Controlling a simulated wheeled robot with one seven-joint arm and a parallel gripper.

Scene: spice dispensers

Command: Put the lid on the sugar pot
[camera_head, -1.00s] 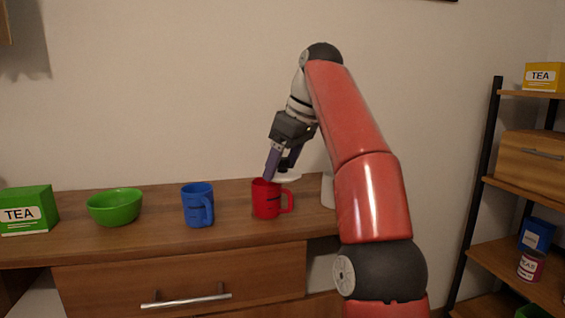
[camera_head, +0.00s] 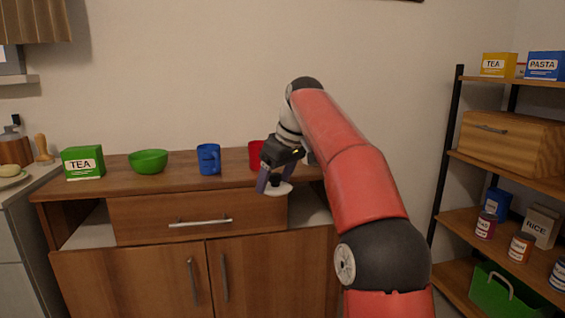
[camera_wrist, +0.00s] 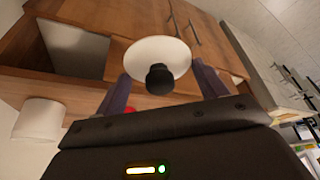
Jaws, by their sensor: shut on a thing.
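The lid (camera_head: 275,191) is a white disc with a black knob. My gripper (camera_head: 275,180) is shut on it and holds it in the air in front of the sideboard. In the wrist view the lid (camera_wrist: 158,50) and its black knob (camera_wrist: 160,79) show between the fingers. A white round pot (camera_wrist: 38,121) stands on the sideboard top at the left of the wrist view, apart from the lid. It carries no readable label there. In the head view my arm hides most or all of it.
The wooden sideboard (camera_head: 120,205) bears a green tea box (camera_head: 83,162), a green bowl (camera_head: 148,161), a blue mug (camera_head: 208,160) and a red mug (camera_head: 255,153) partly behind my gripper. A shelf unit (camera_head: 520,170) stands at the right. A counter (camera_head: 25,185) is at the left.

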